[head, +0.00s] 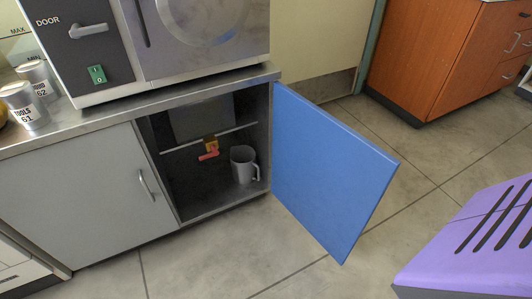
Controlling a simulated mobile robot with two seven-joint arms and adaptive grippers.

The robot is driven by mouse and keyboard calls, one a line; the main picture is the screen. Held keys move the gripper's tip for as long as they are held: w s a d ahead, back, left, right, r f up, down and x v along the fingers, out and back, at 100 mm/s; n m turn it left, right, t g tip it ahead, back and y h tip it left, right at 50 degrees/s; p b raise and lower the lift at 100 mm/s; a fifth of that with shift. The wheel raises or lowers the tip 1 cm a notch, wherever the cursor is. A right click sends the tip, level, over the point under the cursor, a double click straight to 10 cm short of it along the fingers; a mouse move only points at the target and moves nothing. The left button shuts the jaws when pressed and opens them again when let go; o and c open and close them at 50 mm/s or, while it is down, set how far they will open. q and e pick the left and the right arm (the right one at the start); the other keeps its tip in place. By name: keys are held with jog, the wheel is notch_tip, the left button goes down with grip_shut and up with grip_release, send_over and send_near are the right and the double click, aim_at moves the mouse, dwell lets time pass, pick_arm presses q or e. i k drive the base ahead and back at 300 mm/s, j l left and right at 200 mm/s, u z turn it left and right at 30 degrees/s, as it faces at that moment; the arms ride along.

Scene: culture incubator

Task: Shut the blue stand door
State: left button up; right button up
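The blue stand door (330,170) stands wide open in the head view. It is hinged at the right edge of the metal stand (190,107) and swings out into the room over the tiled floor. The dark compartment behind it (205,195) is exposed. Inside are a grey mug-like jug (243,165) and a red-handled valve (209,154) on a pipe. No handle shows on the visible face of the blue door. Neither of my grippers is in view.
A grey door (85,195) with a handle closes the stand's left part. An incubator (170,40) and labelled tins (25,107) stand on top. A purple slotted object (475,245) is at lower right. A wooden cabinet (435,55) stands behind. The floor around the door is clear.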

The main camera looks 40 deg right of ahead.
aim_at(332, 178)
jog(key=l+u, duration=0.15)
jog(key=u, duration=0.25)
jog(key=l+u, duration=0.2)
jog(key=u, duration=0.15)
jog(key=l+u, duration=0.15)
jog(key=u, duration=0.25)
jog(key=k+l, duration=0.2)
jog(key=l, duration=0.2)
jog(key=k+l, duration=0.15)
jog(key=l, duration=0.25)
jog(key=k+l, duration=0.2)
jog(key=l, duration=0.2)
jog(key=k+l, duration=0.15)
jog(key=l, duration=0.25)
jog(key=k+l, duration=0.2)
jog(key=l, duration=0.2)
